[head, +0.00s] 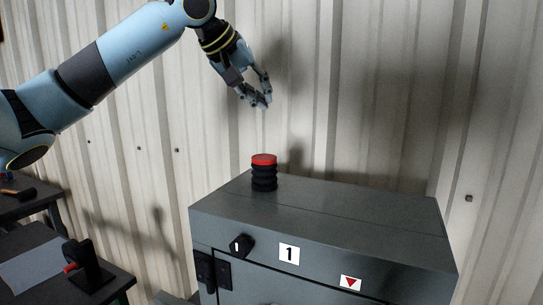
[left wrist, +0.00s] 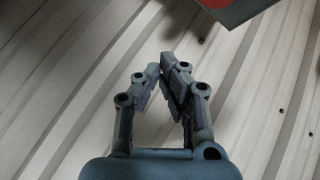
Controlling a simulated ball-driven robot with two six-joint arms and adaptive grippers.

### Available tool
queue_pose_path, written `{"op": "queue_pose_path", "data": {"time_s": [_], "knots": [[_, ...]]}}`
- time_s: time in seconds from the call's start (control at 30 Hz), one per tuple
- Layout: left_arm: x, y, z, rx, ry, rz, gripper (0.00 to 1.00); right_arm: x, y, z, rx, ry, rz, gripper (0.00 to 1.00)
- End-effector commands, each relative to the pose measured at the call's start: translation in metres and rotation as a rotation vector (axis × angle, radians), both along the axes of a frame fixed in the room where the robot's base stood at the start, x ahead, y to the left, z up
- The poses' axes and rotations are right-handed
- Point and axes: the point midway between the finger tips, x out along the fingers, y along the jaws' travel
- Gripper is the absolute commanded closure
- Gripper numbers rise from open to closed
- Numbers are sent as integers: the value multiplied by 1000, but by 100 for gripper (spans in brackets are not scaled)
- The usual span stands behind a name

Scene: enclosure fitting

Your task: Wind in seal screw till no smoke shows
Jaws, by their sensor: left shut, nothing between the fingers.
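A black ribbed screw-like post (head: 264,180) with a red cap (head: 264,159) stands upright on the top of a grey enclosure (head: 340,205), near its left back corner. I cannot tell for sure that it is the seal screw. A black knob (head: 240,246) with a white mark is on the enclosure's front. No smoke shows in either view. My left gripper (head: 262,102) is above the red cap, apart from it. Its fingertips meet with nothing between them, as the left wrist view (left wrist: 168,68) also shows. My right gripper is not in view.
A white label "1" (head: 289,254) and a label with a red triangle (head: 351,283) are on the enclosure's front. A corrugated wall (head: 380,90) stands close behind. A dark bench (head: 112,280) with a black fixture (head: 88,266) is at lower left.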

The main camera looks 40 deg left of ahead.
Motion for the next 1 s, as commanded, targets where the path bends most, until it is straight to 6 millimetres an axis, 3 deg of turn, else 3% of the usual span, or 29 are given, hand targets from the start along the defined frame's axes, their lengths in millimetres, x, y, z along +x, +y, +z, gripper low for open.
{"op": "queue_pose_path", "data": {"time_s": [0.23,0.47,0.67,1.0], "knots": [[0,-1,0,-3,0,-1,100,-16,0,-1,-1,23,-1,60],[0,-1,-9,-3,1,-1,100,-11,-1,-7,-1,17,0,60],[0,-1,-31,-5,1,0,100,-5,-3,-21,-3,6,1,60],[0,-1,-80,-5,0,-1,100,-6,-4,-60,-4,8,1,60]]}}
